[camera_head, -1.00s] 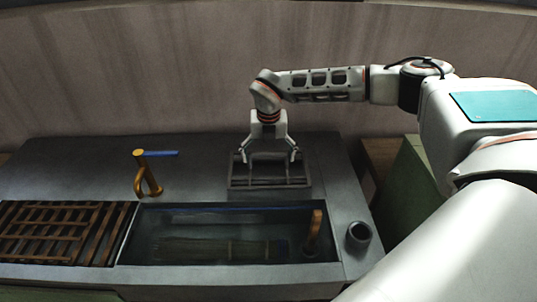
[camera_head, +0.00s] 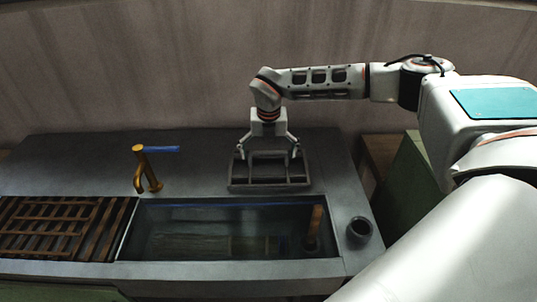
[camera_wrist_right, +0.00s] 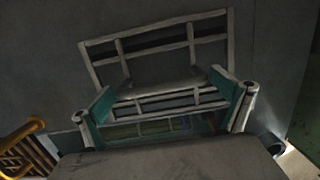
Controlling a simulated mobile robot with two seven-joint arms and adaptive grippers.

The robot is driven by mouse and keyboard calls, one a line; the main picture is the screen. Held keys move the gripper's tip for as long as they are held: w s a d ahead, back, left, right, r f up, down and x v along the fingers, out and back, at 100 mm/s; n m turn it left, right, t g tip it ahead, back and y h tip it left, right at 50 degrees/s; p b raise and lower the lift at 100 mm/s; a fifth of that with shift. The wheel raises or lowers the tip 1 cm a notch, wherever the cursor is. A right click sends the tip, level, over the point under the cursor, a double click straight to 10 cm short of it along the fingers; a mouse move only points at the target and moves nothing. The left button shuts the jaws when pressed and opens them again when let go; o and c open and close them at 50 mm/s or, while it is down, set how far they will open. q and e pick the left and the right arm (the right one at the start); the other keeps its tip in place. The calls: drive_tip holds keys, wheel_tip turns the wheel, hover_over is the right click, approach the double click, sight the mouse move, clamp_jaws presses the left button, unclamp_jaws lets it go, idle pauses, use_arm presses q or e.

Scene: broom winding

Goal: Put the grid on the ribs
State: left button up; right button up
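A brown slatted grid (camera_head: 45,232) lies flat over the brown ribs (camera_head: 112,232) at the left of the grey counter, and its left side is cut off by the frame. My right gripper (camera_head: 269,154) points down at a dark grey barred rack (camera_head: 270,183) behind the basin, well to the right of the grid. In the right wrist view the fingers of my right gripper (camera_wrist_right: 168,105) are spread wide, with bars of the grey rack (camera_wrist_right: 160,48) showing between and beyond them. No grip on the rack shows. My left gripper is not in view.
A water-filled basin (camera_head: 140,210) holds a submerged, blurred straw-like bundle (camera_head: 195,246) and an upright brown piece (camera_head: 315,225). An orange tap with a blue lever (camera_head: 147,170) stands behind the basin. A dark cup (camera_head: 359,230) stands at the right. Bare counter lies around the tap.

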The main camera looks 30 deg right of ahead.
wheel_tip(320, 180, up, 19)
drive_tip(key=s+p, duration=0.1)
drive_tip(key=p, duration=0.1)
drive_tip(key=shift+a+p, duration=0.35)
drive_tip(key=shift+p, duration=0.05)
idle(0.6)
drive_tip(key=shift+s+f, duration=0.1)
drive_tip(key=shift+s, duration=0.05)
